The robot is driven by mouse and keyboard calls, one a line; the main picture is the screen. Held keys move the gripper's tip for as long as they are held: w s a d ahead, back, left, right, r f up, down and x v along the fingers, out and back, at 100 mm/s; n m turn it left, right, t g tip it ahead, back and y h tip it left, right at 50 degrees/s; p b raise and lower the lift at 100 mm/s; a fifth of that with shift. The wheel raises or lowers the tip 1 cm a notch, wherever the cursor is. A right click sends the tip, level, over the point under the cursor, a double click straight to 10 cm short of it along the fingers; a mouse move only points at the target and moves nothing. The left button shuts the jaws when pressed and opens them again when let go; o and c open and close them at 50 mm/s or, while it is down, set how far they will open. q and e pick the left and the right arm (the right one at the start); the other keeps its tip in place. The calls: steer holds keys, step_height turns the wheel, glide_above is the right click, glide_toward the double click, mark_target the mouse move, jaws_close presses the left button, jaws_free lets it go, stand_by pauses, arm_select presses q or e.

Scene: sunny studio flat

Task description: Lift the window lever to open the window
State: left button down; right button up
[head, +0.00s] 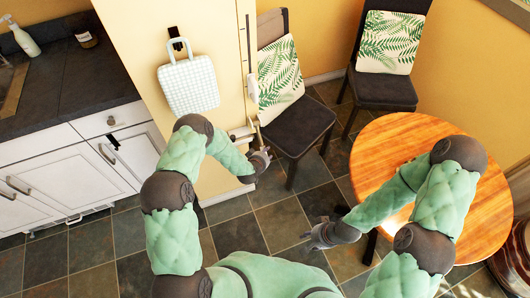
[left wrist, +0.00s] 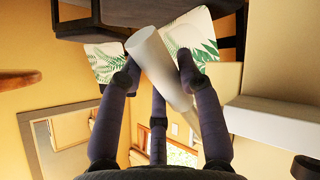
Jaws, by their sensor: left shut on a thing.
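My left gripper (head: 262,161) is beside the front edge of the pale yellow wall panel. In the left wrist view its dark fingers (left wrist: 158,78) are closed around a smooth cream-white bar (left wrist: 150,52), which I take to be the window lever. The bar lies tilted between the fingers. In the head view a small pale fitting (head: 241,133) shows just behind this gripper, and the held bar is mostly hidden there. The window pane cannot be made out in the head view. My right gripper (head: 324,235) hangs empty over the floor left of the round table, its finger opening unclear.
A dark chair (head: 300,128) with a leaf-print cushion stands close behind my left gripper. Another chair (head: 385,92) is farther back. A round wooden table (head: 385,150) is at right. A checked bag (head: 189,84) hangs on the panel. Tiled floor (head: 235,228) is clear between.

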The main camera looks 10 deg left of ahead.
stand_by(0.3)
arm_select(q)
steer(key=c, duration=0.8)
jaws_free()
steer(key=shift+s+r, duration=0.1)
steer(key=shift+r, duration=0.05)
steer(key=v, duration=1.1)
steer(key=shift+s+a+r, duration=0.15)
steer(key=shift+s, duration=0.15)
steer(key=s+d+f+g, duration=0.1)
steer(key=s+d+g, duration=0.1)
steer(key=s, duration=0.6)
steer(key=s+d+f+m+g+h, duration=0.1)
steer(key=s+g, duration=0.3)
steer(key=s, duration=0.4)
steer(key=s+d+f+g+h, duration=0.1)
steer(key=s+d+f+g, duration=0.1)
steer(key=s, duration=0.6)
steer(key=shift+s+d+m+g, duration=0.3)
steer(key=shift+d+g, duration=0.2)
steer(key=shift+g, duration=0.6)
